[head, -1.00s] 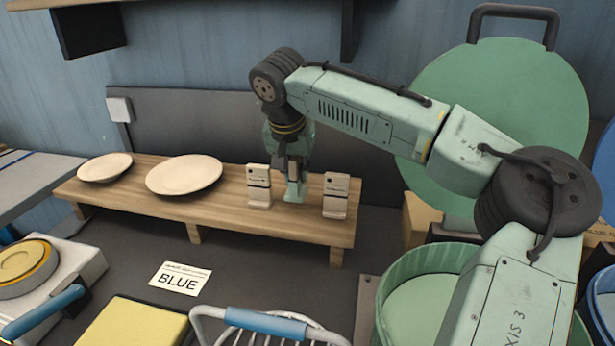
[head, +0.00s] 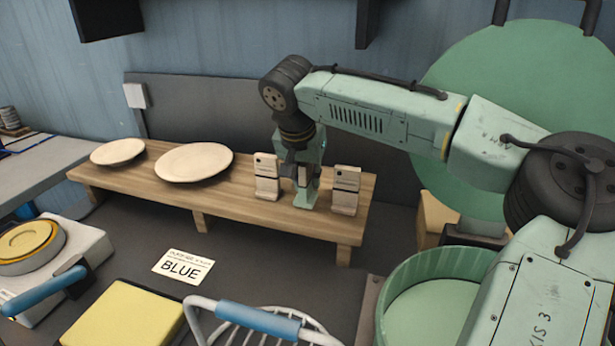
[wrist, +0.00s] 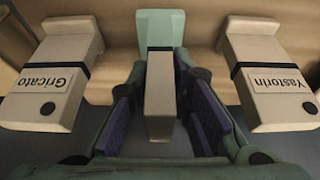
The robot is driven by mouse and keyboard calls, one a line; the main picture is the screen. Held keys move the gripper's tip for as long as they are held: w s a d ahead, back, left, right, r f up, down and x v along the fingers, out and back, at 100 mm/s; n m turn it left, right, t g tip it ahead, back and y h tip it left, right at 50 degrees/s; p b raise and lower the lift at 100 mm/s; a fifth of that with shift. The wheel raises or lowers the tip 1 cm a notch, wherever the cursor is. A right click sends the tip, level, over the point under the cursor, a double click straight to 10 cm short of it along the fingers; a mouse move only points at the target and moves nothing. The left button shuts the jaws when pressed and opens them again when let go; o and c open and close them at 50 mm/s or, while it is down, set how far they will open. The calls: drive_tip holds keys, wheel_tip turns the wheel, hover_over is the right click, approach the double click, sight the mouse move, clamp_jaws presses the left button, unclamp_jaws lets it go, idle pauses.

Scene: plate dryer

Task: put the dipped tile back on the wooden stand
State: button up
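The dipped tile stands on the wooden stand (head: 225,197), between two plain tiles. Its green foot (head: 306,194) rests on the board, and its upper part is largely hidden by my gripper (head: 303,178) in the head view. In the wrist view the tile shows a green end (wrist: 160,28) and a pale body (wrist: 160,95).
Two plates (head: 194,162) lie on the stand's left part. In front are a "BLUE" card (head: 183,267), a yellow block (head: 125,315), a wire basket with a blue handle (head: 258,318) and a green tub (head: 425,290). The wall is close behind.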

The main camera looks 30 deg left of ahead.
drive_tip(key=shift+o, duration=1.2)
drive_tip(key=shift+r, duration=0.25)
drive_tip(key=p+v, duration=0.2)
drive_tip(key=v, duration=1)
